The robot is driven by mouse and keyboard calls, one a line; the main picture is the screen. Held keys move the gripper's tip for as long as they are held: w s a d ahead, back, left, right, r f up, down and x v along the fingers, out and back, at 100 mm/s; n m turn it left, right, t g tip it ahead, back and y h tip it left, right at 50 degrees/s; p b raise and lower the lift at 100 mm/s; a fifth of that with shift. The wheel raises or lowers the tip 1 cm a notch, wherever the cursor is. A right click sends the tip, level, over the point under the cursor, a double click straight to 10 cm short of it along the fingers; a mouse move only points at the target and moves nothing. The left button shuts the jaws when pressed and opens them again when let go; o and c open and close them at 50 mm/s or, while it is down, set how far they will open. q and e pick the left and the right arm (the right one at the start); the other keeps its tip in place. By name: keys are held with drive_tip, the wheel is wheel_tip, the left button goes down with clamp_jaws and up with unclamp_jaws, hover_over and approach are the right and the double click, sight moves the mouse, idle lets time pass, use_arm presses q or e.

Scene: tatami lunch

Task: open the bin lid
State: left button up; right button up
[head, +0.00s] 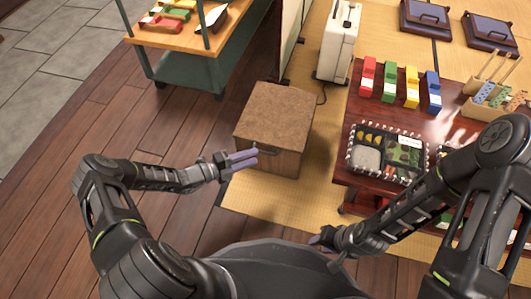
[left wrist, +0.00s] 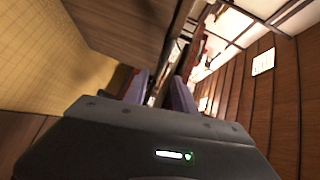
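The bin is a wooden box (head: 285,160) with a flat brown lid (head: 275,112), which lies closed on top. A dark handle (head: 265,152) shows at its front, below the lid edge. My left gripper (head: 256,157) is at the bin's front left, its purple fingers reaching toward the handle. In the left wrist view the fingers (left wrist: 161,88) stand apart, with a dark strip seen between them; I cannot tell whether it is the handle or whether they touch it. My right gripper (head: 316,239) is low, left of the red table; its opening is unclear.
A dark red low table (head: 350,178) with a lunch box (head: 388,150) and coloured blocks stands right of the bin. A white appliance (head: 338,42) stands behind it. A green-framed cart (head: 180,72) is at the back left. The wooden floor (head: 150,125) at left is clear.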

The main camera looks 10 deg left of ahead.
sight(265, 152)
use_arm(q)
drive_tip(key=b+x, duration=0.1)
drive_tip(key=x, duration=0.5)
drive_tip(key=shift+w+d+f+b, duration=0.1)
drive_tip(key=shift+d+b, duration=0.05)
drive_tip(key=shift+b, duration=0.15)
clamp_jaws()
idle(1.1)
